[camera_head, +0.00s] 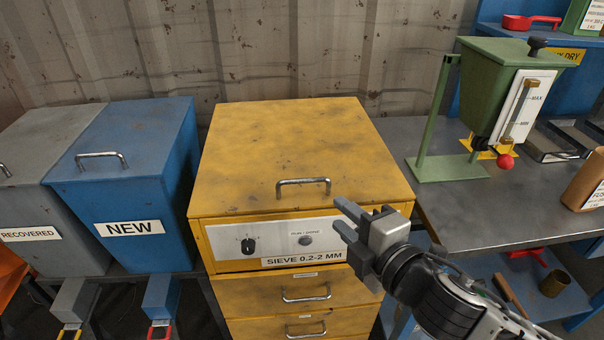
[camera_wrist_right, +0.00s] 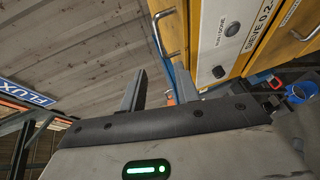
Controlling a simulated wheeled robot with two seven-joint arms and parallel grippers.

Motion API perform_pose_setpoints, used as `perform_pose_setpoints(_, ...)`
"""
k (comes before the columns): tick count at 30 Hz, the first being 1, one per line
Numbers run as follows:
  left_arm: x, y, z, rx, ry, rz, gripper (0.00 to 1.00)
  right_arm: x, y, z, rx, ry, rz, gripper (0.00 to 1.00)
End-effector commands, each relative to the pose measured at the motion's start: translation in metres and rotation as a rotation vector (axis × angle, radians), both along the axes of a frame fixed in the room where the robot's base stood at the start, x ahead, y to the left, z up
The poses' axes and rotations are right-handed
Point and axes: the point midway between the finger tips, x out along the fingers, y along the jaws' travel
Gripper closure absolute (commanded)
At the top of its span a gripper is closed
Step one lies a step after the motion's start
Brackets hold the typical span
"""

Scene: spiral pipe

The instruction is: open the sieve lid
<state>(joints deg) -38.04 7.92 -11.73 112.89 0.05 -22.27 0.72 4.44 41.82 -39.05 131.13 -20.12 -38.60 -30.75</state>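The yellow sieve cabinet has a flat lid (camera_head: 290,140), which lies closed on top. A metal bar handle (camera_head: 303,187) sits near the lid's front edge. The handle also shows in the right wrist view (camera_wrist_right: 157,36), beyond my fingertips. The front panel (camera_head: 275,241) carries a black knob, a button and the label "SIEVE 0.2-2 MM". My right gripper (camera_head: 343,219) is open and empty, in front of the cabinet's right side, to the right of and apart from the handle. Its two separated fingers show in the right wrist view (camera_wrist_right: 160,75). My left gripper is not in view.
A blue "NEW" bin (camera_head: 135,180) and a grey "RECOVERED" bin (camera_head: 45,180) stand left of the sieve. Drawers (camera_head: 300,292) lie below its panel. A green hopper (camera_head: 495,90) stands on the grey bench (camera_head: 470,215) at right. A corrugated wall closes the back.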

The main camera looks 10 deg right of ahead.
Motion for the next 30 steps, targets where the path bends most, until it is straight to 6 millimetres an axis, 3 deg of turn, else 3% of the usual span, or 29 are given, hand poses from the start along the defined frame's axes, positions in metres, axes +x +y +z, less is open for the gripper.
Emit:
perform_pose_setpoints(18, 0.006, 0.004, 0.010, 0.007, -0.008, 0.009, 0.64, 0.113, 0.049, -0.021, 0.008, 0.003, -0.001, 0.69)
perform_pose_setpoints(24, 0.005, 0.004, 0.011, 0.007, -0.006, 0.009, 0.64, 0.130, 0.056, -0.025, 0.008, 0.004, -0.001, 0.69)
perform_pose_setpoints(30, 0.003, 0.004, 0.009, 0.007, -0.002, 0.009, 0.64, 0.133, 0.057, -0.026, 0.009, 0.003, 0.000, 0.69)
